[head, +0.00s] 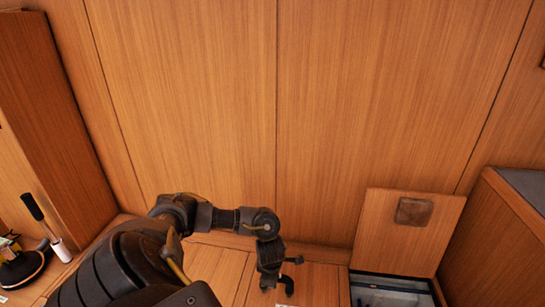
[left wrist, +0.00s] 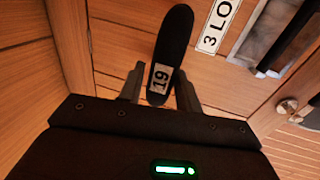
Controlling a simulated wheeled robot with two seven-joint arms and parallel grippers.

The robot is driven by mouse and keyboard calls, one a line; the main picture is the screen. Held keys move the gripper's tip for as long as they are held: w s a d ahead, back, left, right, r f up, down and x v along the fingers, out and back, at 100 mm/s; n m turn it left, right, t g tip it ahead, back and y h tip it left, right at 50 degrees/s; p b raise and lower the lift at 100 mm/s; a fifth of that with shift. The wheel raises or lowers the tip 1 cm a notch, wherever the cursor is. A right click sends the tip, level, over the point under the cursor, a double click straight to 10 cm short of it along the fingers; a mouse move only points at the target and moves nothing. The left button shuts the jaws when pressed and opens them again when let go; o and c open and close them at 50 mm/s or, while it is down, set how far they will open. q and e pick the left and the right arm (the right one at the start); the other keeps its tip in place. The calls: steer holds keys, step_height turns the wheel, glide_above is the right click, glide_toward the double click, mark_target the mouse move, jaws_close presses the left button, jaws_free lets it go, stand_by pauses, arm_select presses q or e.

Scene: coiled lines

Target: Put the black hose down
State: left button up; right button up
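The black hose (left wrist: 175,35) shows in the left wrist view as a thick dark rounded length with a white tag reading 19. It stands out from between the two fingers of my left gripper (left wrist: 160,85), which is shut on it near the tag. In the head view my left gripper (head: 277,282) is low at the centre, over the wooden floor. Dark parts stick out around it there, and I cannot clearly tell hose from gripper. My right gripper is in neither view.
An open wooden hatch lid (head: 405,235) leans up at the right, behind a floor opening (head: 390,279) with dark and bluish things inside. A white label reading 3 LO (left wrist: 216,25) lies beyond the hose. A wooden cabinet (head: 505,240) borders the right; a black-handled brush (head: 45,225) stands left.

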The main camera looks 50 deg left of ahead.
arm_select(q)
steer(key=shift+o, duration=1.1)
steer(key=shift+r, duration=0.1)
steer(key=shift+r, duration=0.35)
step_height(320, 180, up, 11)
steer(key=s+d+p, duration=0.1)
steer(key=s+p, duration=0.1)
steer(key=p, duration=0.3)
steer(key=shift+d+p, duration=0.3)
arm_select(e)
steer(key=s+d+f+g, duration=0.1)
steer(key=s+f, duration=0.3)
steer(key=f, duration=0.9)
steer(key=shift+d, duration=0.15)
arm_select(q)
steer(key=shift+w, duration=0.1)
